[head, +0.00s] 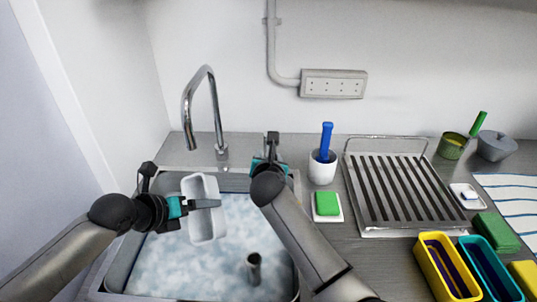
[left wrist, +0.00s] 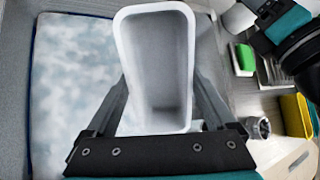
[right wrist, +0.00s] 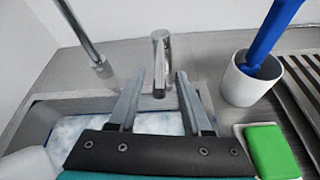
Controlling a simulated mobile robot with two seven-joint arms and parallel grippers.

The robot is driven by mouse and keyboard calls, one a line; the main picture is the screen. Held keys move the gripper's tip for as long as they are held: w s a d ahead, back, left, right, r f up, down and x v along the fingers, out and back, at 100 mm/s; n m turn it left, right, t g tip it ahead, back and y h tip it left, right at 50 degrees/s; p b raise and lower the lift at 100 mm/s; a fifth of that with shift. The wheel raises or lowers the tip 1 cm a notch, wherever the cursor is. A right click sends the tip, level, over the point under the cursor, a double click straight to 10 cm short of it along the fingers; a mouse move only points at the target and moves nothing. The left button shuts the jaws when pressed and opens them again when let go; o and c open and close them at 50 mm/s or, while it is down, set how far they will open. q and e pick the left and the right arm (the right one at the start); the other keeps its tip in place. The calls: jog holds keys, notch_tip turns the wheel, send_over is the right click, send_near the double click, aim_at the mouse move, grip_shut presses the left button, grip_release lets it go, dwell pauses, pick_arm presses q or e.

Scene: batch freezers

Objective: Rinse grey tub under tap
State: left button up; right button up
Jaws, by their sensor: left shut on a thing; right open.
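The grey tub (head: 202,185) is a pale oblong open container. My left gripper (head: 205,204) is shut on it and holds it above the left part of the foamy sink (head: 175,265). In the left wrist view the tub (left wrist: 158,65) sits between the fingers, and its inside looks empty. The chrome tap (head: 207,100) curves over the back of the sink, with no water stream visible. My right gripper (head: 272,140) is open at the back right of the sink. In the right wrist view a chrome upright knob (right wrist: 160,62) stands between and beyond its open fingers (right wrist: 156,92).
A short pipe (head: 254,268) stands in the sink. Right of the sink are a white cup with a blue-handled tool (head: 322,165), a green sponge (head: 326,204) and a slatted drainer (head: 400,190). Yellow (head: 430,262) and teal (head: 476,262) bins stand at the front right. A wall closes the left side.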

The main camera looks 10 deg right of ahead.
jog(key=shift+x, duration=1.2)
grip_shut()
dwell(0.7)
